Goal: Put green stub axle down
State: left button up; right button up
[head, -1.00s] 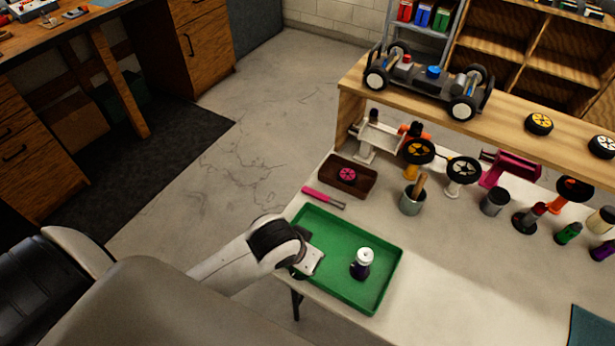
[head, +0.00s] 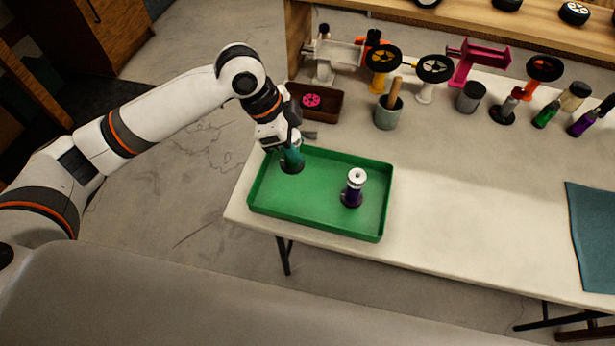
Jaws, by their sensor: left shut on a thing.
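My left gripper (head: 288,143) is shut on the green stub axle (head: 291,159), a teal-green piece with a dark round base. It is held upright over the left back part of the green tray (head: 315,225). I cannot tell whether its base touches the tray floor. The gripper hides its upper part. My right gripper is not in view.
A purple and dark piece with a white top (head: 354,187) stands in the tray's right part. A brown box (head: 327,104) with a pink wheel, a grey cup (head: 388,114) and several stands are behind. The tray's middle is clear, as is the table right of it.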

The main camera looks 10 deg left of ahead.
aim_at(295, 166)
pick_arm(q)
notch_tip(295, 166, down, 8)
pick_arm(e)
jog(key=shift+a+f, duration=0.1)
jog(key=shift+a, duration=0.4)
pick_arm(q)
jog(key=shift+f, duration=0.15)
jog(key=o, duration=1)
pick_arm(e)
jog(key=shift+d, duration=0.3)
pick_arm(q)
jog(key=shift+r, duration=0.25)
jog(key=v, duration=1.2)
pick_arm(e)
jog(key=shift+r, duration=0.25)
pick_arm(q)
jog(key=shift+f, duration=0.1)
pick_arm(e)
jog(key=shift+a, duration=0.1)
